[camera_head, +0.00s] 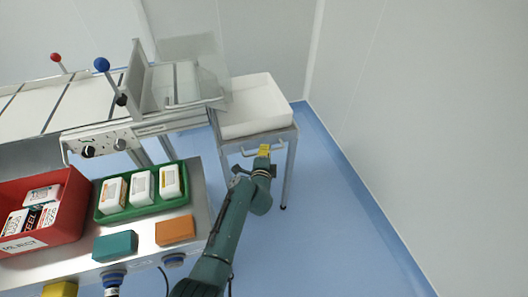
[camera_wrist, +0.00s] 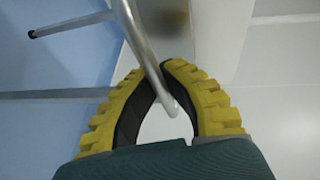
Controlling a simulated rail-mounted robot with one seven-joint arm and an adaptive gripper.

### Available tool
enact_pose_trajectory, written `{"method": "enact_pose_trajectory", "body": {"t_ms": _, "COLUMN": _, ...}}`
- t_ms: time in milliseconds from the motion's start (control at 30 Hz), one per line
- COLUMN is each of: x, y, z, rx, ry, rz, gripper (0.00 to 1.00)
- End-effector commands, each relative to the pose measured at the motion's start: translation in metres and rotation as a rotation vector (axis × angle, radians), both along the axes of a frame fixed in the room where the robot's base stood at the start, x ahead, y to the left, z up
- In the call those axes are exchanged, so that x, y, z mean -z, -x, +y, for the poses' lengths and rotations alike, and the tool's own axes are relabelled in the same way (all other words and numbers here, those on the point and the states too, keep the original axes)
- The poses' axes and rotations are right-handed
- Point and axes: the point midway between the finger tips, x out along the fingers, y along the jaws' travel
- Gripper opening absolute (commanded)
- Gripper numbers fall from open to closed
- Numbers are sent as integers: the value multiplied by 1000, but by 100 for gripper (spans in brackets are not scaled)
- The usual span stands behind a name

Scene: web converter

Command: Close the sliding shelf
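The sliding shelf (camera_head: 262,137) is a grey metal shelf on a legged frame, right of the machine in the head view. A deep white bin (camera_head: 284,93) stands on it. A bar handle (camera_head: 283,146) sticks out from its near side; in the wrist view the metal bar (camera_wrist: 137,30) runs down between my fingers. My yellow-fingered gripper (camera_head: 264,150) is at the handle. In the wrist view my gripper (camera_wrist: 154,68) has its fingers bowed, with the tips closed against the bar from both sides. How far the shelf is out is hard to tell.
Left of my arm is a metal table with a red bin (camera_head: 75,215), a green tray (camera_head: 130,212) of white boxes, and teal (camera_head: 115,246) and orange (camera_head: 175,230) blocks. A clear guard (camera_head: 195,65) stands left of the white bin. Blue floor right of the shelf is free up to the wall.

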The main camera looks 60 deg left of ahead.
Motion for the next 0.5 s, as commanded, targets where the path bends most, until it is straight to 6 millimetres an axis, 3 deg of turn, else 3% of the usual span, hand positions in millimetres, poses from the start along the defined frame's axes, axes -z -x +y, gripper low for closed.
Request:
{"method": "enact_pose_trajectory", "body": {"t_ms": 33, "x": -2, "y": 0, "z": 0, "rx": 0, "ry": -2, "rz": -3, "gripper": 0}}
{"method": "enact_pose_trajectory", "body": {"t_ms": 100, "x": -2, "y": 0, "z": 1, "rx": 0, "ry": -2, "rz": -3, "gripper": 16}}
{"method": "enact_pose_trajectory", "body": {"t_ms": 233, "x": -2, "y": 0, "z": 0, "rx": 0, "ry": -2, "rz": -3, "gripper": 39}}
{"method": "enact_pose_trajectory", "body": {"t_ms": 500, "x": -1, "y": 0, "z": 0, "rx": 0, "ry": -1, "rz": -2, "gripper": 39}}
